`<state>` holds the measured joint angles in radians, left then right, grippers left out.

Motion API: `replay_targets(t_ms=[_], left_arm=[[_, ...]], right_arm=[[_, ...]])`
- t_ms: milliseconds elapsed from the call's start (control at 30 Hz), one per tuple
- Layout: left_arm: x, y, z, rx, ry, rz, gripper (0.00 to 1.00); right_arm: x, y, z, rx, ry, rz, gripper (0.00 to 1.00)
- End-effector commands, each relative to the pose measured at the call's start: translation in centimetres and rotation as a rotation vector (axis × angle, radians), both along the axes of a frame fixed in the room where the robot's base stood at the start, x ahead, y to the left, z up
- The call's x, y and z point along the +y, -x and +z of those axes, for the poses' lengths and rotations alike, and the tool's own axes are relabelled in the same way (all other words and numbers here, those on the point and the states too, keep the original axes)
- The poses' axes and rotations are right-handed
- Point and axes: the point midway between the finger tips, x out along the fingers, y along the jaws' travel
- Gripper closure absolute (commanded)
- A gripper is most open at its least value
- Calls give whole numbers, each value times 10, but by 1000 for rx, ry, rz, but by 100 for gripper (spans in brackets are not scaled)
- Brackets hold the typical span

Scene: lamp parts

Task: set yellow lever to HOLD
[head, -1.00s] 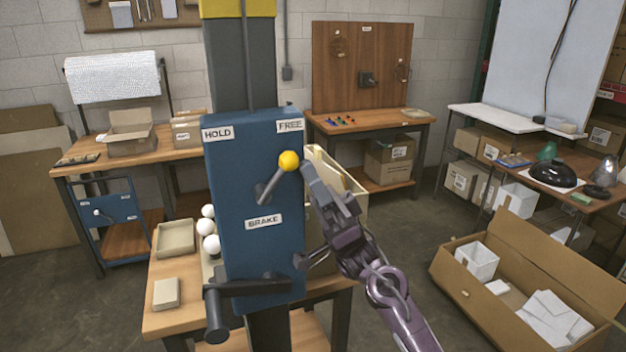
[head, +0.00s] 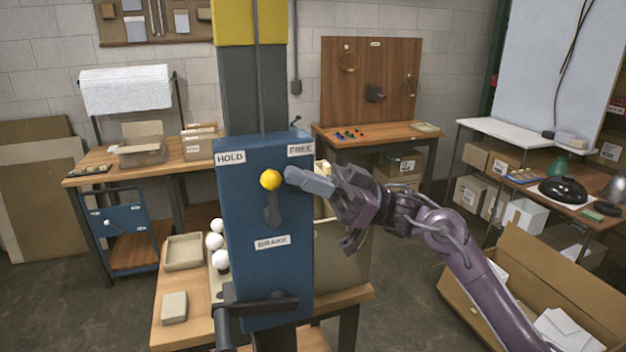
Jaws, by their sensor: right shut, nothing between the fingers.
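The lever with a yellow ball knob (head: 270,180) is on the front of a blue brake box (head: 262,215). Its dark arm (head: 272,208) points nearly straight up, between the HOLD label (head: 230,158) at upper left and the FREE label (head: 300,150) at upper right. A BRAKE label (head: 272,242) is below it. My right gripper (head: 290,176) comes in from the right, shut and empty, its fingertips just right of the knob. I cannot tell whether they touch it. My left gripper is not in view.
A black crank handle (head: 262,306) sticks out low on the box. A wooden table behind holds white balls (head: 218,243) and a shallow tray (head: 184,252). A large open carton (head: 540,290) stands at lower right.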

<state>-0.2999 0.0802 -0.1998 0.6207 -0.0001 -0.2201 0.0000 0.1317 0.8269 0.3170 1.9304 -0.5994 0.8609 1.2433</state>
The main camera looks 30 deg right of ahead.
Motion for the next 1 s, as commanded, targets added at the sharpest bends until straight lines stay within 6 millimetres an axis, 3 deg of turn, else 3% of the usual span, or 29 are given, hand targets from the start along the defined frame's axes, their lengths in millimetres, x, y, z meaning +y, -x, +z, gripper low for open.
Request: replay_targets(t_ms=[400,1000], left_arm=[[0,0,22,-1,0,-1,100],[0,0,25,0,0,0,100]], right_arm=[[17,-4,12,61,248,-1,100],[21,-5,11,75,308,1,100]])
